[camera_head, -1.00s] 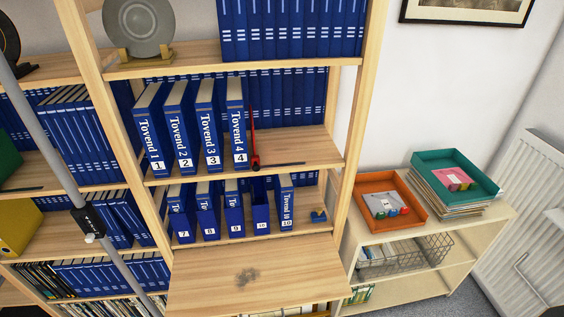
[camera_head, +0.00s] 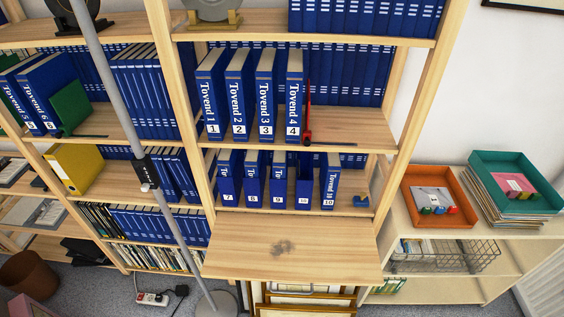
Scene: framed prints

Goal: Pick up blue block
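Several small coloured blocks lie in the orange tray (camera_head: 412,188) on the right: a green one (camera_head: 426,211), a blue block (camera_head: 439,210) and a red one (camera_head: 452,210), in a row at the front edge of a pale sheet. A small blue object (camera_head: 361,201) also sits at the right end of the shelf with binders 7 to 10; its exact shape is too small to tell. Neither of my grippers is in view.
A teal tray (camera_head: 490,160) with a pink sheet and small blocks lies on a paper stack beside the orange tray. A wooden bookcase with blue binders (camera_head: 265,95) fills the middle. A grey pole (camera_head: 120,100) stands at left. A wooden board (camera_head: 325,250) juts out below.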

